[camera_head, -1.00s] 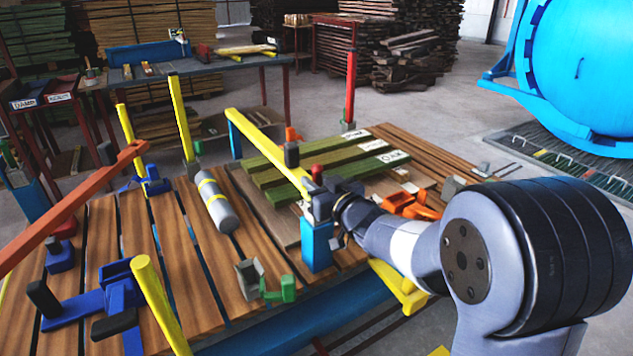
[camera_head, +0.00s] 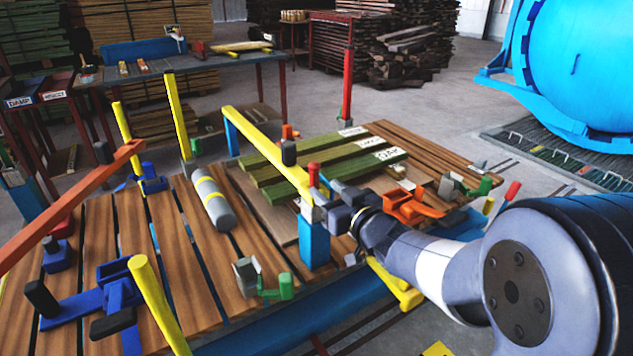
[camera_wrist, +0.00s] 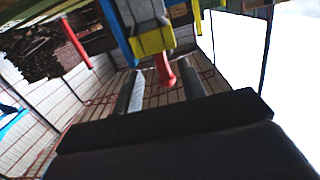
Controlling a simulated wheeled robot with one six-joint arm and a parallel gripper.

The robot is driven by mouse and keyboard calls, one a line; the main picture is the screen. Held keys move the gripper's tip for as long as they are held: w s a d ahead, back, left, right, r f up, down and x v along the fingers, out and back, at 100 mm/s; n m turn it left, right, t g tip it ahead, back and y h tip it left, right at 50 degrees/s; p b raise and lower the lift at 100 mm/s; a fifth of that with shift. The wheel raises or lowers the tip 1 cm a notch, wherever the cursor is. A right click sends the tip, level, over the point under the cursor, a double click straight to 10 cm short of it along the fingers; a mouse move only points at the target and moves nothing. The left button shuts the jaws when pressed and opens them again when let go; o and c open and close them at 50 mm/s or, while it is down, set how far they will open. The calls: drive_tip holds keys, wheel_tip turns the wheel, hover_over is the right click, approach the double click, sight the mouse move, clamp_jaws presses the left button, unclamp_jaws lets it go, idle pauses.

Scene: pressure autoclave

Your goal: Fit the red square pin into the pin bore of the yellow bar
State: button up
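The yellow bar (camera_head: 265,150) lies slanting across the table, its near end at a grey socket on top of a blue post (camera_head: 314,245). The red square pin (camera_head: 313,174) stands upright at the bar's near end, its upper part showing above the bar. How deep it sits in the bore is hidden. My gripper (camera_head: 332,200) is just right of the pin. In the wrist view, the two fingers are apart, with the red pin (camera_wrist: 164,70) beyond and between them, next to the yellow bar end (camera_wrist: 153,41). My gripper holds nothing that I can see.
Green planks (camera_head: 330,165) lie behind the bar. An orange part (camera_head: 410,207) sits behind my wrist, and a green clamp (camera_head: 277,288) stands in front of the post. A red post (camera_head: 347,85) rises at the back.

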sight(316, 178)
drive_tip(key=shift+v, duration=2.35)
drive_tip(key=shift+a, duration=0.2)
drive_tip(key=x, duration=1)
drive_tip(key=shift+w+a+b, duration=0.1)
drive_tip(key=shift+w+b, duration=0.25)
drive_tip(key=shift+w, duration=0.05)
drive_tip(key=shift+r+p, duration=0.45)
drive_tip(key=shift+r, duration=0.05)
